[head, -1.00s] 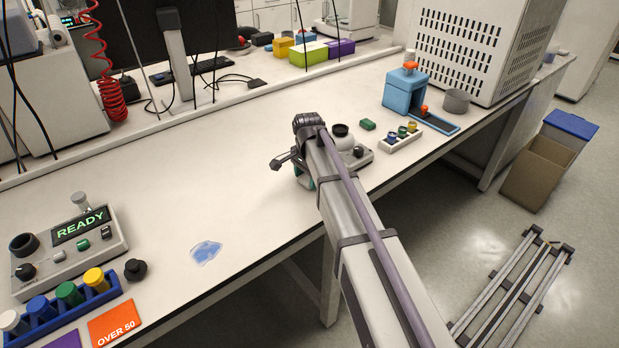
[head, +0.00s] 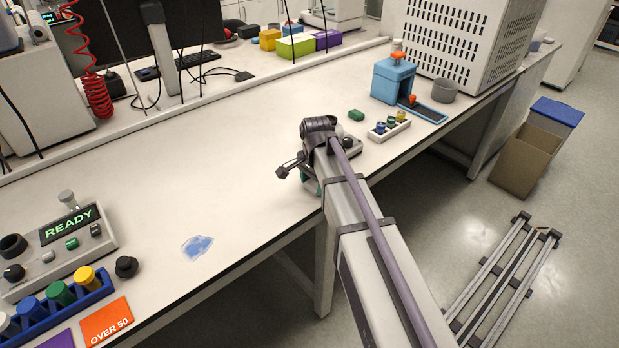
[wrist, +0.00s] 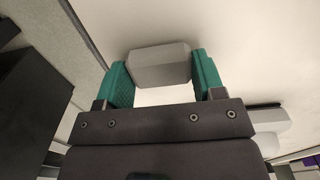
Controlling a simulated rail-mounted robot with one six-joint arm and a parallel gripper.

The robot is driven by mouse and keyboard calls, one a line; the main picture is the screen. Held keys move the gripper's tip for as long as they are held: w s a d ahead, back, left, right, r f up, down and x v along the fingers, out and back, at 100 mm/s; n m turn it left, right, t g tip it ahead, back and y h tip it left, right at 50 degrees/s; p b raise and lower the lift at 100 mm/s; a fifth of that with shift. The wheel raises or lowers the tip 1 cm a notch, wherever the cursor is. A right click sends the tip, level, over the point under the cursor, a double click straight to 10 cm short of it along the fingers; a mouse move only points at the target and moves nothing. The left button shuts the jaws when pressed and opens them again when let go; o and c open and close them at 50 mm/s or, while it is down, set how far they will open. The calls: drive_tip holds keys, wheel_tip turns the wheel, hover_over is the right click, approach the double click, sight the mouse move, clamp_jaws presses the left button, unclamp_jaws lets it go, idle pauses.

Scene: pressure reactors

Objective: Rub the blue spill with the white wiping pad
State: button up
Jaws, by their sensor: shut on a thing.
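The blue spill (head: 197,247) is a small, irregular light-blue patch on the white bench near its front edge, in the head view. My gripper (head: 310,184) is to the right of the spill and apart from it, near the front edge, mostly hidden behind my arm. In the wrist view its teal fingers (wrist: 160,72) are shut on a pale grey-white block, the wiping pad (wrist: 158,64). The pad is hidden in the head view. I cannot tell whether it touches the bench.
The READY control box (head: 65,245), a blue rack of coloured caps (head: 60,306), a black knob (head: 126,267) and the orange OVER 50 card (head: 109,322) lie left of the spill. A small tray (head: 388,131) is beyond my gripper. The bench between gripper and spill is clear.

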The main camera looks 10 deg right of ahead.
wheel_tip(320, 180, up, 6)
drive_tip(key=p, duration=0.6)
wheel_tip(320, 180, up, 3)
drive_tip(key=p, duration=0.3)
drive_tip(key=shift+r, duration=0.15)
